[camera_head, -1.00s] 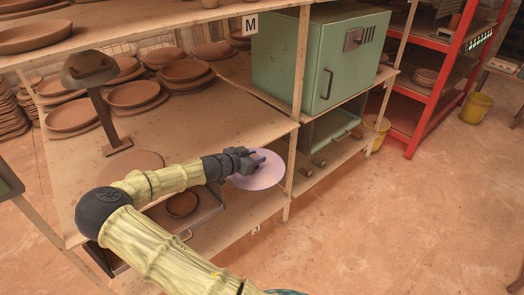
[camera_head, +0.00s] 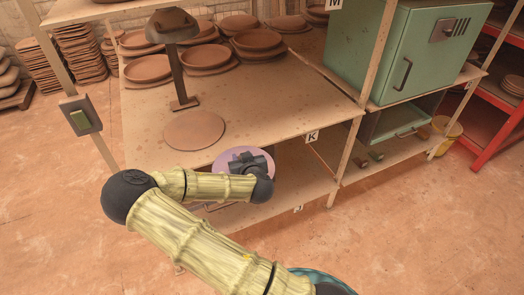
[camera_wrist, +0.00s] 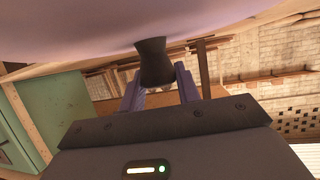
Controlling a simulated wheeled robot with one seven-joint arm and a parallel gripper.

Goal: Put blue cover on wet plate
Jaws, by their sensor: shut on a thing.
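The cover is a pale lilac-blue disc (camera_head: 224,160) in the head view, held in front of the shelf front edge. In the wrist view its pale underside or face (camera_wrist: 120,25) fills the top. My gripper (camera_head: 248,161) is shut on the cover's dark waisted knob (camera_wrist: 153,62), with a purple finger on each side of it. Several brown clay plates (camera_head: 148,68) stand at the back of the middle shelf. I cannot tell which plate is the wet one. The area under the cover is mostly hidden by my arm.
A flat round clay-coloured disc (camera_head: 195,131) lies on the middle shelf (camera_head: 270,110) beside a dark lamp-like stand (camera_head: 178,75). A green cabinet (camera_head: 405,55) stands to the right. A post (camera_head: 345,155) is right of the cover. The floor in front is clear.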

